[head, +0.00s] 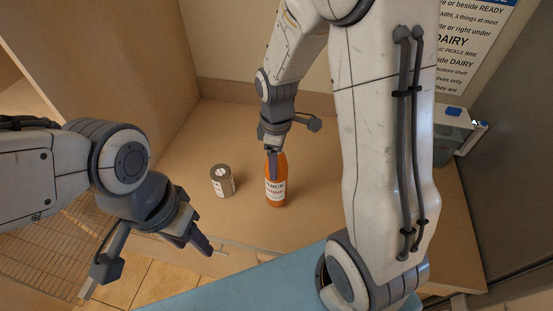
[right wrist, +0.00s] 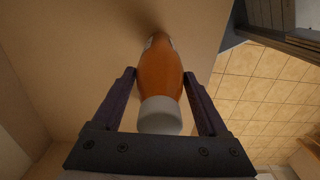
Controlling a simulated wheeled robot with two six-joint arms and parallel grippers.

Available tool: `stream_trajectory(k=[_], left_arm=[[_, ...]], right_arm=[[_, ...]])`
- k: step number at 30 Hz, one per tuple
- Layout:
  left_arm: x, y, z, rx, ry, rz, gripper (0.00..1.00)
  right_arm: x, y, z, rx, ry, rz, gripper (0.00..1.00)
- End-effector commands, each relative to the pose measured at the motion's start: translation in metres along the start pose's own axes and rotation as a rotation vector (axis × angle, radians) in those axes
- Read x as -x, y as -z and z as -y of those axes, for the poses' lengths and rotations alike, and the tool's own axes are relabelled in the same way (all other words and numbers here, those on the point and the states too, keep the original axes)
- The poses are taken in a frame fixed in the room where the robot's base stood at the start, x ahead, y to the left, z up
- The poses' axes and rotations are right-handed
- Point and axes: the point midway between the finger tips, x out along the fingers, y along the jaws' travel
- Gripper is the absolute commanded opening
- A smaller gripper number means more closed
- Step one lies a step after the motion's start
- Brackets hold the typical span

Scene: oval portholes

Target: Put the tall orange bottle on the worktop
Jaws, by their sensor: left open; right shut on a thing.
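The tall orange bottle (head: 275,184) stands upright on the wooden worktop (head: 312,190), as far as the head view shows. Its label faces the head camera. My right gripper (head: 272,158) is shut on the bottle near its top, coming from above. In the right wrist view the bottle (right wrist: 160,75) lies between the two fingers, with its pale cap (right wrist: 160,115) nearest the camera. My left gripper (head: 150,252) is open and empty at the lower left, in front of the worktop and apart from everything on it.
A grey can with a white label (head: 222,181) stands left of the bottle. A clear container with a blue lid (head: 452,130) stands at the far right. A wire rack (head: 40,262) is at the lower left. The worktop behind the can is clear. My right arm hides part of the worktop.

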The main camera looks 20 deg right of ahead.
Motion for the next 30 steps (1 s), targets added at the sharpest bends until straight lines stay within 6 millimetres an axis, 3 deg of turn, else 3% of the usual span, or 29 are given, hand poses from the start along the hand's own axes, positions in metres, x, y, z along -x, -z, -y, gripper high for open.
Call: stream_trajectory(k=[15,16,18,25,30], left_arm=[[0.0,0.0,0.0,0.0,0.0,0.0,0.5],[0.0,0.0,0.0,0.0,0.0,0.0,0.5],[0.001,0.0,0.0,0.0,0.0,0.0,0.5],[0.002,0.0,0.0,0.0,0.0,0.0,0.5],[0.001,0.0,0.0,0.0,0.0,0.0,0.5]], right_arm=[[-0.014,0.0,-0.001,0.0,-0.003,-0.002,0.0],[-0.015,0.0,0.0,0.0,-0.002,-0.001,0.8],[-0.014,0.0,0.0,0.0,-0.002,-0.001,1.0],[-0.013,0.0,0.0,0.0,-0.002,-0.001,1.0],[0.0,0.001,-0.002,0.0,-0.006,-0.005,1.0]])
